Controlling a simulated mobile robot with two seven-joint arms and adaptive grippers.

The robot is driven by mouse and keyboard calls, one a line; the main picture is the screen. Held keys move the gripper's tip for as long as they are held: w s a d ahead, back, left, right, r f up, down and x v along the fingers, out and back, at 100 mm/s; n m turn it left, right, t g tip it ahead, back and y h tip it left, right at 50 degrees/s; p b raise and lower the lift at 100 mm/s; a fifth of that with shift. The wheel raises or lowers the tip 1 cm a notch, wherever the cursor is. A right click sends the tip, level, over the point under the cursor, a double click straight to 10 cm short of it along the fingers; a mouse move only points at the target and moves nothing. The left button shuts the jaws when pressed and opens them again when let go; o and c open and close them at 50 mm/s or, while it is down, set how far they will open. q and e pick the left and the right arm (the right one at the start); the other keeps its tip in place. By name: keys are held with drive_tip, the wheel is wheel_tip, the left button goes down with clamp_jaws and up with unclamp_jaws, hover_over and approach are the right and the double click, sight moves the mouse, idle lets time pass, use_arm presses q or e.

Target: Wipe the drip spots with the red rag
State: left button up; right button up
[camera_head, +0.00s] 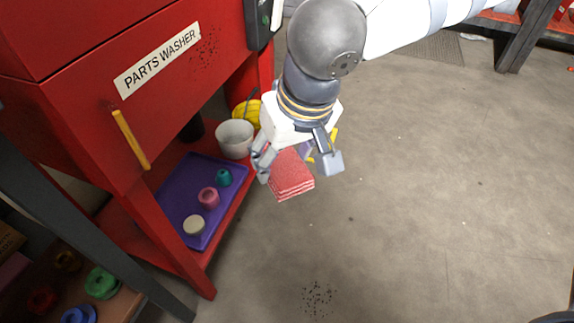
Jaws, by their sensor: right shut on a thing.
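The red rag (290,180) is a folded, layered red cloth in the upper middle of the head view. My right gripper (298,166) is shut on it and holds it beside the parts washer's lower shelf; I cannot tell its exact height above the floor. One patch of dark drip spots (318,298) lies on the concrete floor at the bottom middle. Another patch of dark specks (205,46) is on the red front of the parts washer, right of its label. My left gripper is not in view.
The red parts washer (75,95) fills the left, with a yellow handle (131,139). Its shelf holds a purple tray (178,193) with small parts, a white bucket (235,139) and something yellow (247,112). Open concrete floor (440,190) lies to the right.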

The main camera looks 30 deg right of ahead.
drive_tip(key=w+d+r+m+t+h+p, duration=0.15)
drive_tip(key=w+d+m+t, duration=0.25)
drive_tip(key=w, duration=0.4)
drive_tip(key=w+d+r+m+t+y+p, duration=0.1)
drive_tip(key=w+d+r+m+t, duration=0.3)
drive_tip(key=w, duration=0.4)
drive_tip(key=s+a+r+n+t+y+p, duration=0.1)
drive_tip(key=s+a+n+t+y+p, duration=0.15)
drive_tip(key=a+n+t+y, duration=0.4)
drive_tip(key=w+a+m+y+b, duration=0.1)
drive_tip(key=w+a+y+b, duration=0.2)
drive_tip(key=a, duration=0.1)
drive_tip(key=shift+w+r, duration=0.1)
drive_tip(key=shift+w, duration=0.2)
drive_tip(key=shift+w+a+b, duration=0.5)
drive_tip(key=shift+w+a, duration=0.05)
drive_tip(key=shift+w, duration=0.15)
drive_tip(key=shift+d, duration=0.1)
